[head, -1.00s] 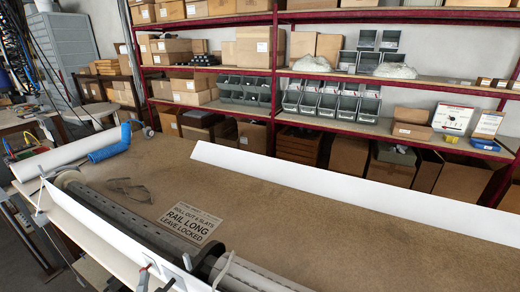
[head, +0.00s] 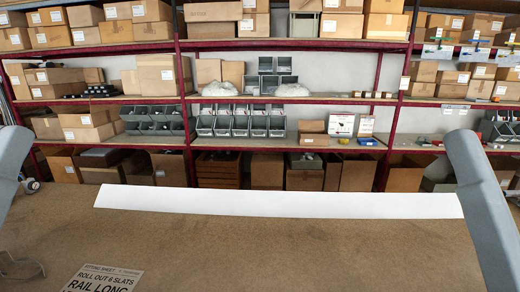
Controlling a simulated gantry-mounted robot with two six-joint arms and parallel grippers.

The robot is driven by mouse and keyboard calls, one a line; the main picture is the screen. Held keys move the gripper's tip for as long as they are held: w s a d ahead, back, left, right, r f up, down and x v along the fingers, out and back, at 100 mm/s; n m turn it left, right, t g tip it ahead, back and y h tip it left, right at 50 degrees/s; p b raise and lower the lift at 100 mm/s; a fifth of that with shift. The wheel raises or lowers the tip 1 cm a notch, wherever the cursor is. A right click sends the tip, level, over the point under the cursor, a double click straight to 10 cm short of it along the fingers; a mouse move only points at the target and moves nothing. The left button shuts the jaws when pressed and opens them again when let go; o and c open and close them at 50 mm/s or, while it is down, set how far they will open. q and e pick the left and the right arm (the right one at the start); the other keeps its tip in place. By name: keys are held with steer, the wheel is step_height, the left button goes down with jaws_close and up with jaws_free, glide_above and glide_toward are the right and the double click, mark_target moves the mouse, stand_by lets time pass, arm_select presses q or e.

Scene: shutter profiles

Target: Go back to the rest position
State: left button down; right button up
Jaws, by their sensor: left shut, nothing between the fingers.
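In the head view, a grey part of my left arm (head: 10,165) comes in at the left edge. A larger grey part of my right arm (head: 484,210) rises along the right side. No fingers of either gripper show in this view. A printed sign (head: 103,280) on the table is cut off by the bottom edge.
Behind the table stands a red-framed shelf (head: 300,45) with cardboard boxes (head: 160,76) and grey bins (head: 240,122). Clear safety glasses (head: 18,265) lie at the lower left. The table between the sign and my right arm is clear.

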step_height(320, 180, up, 28)
steer(key=p, duration=2.4)
steer(key=shift+p, duration=0.3)
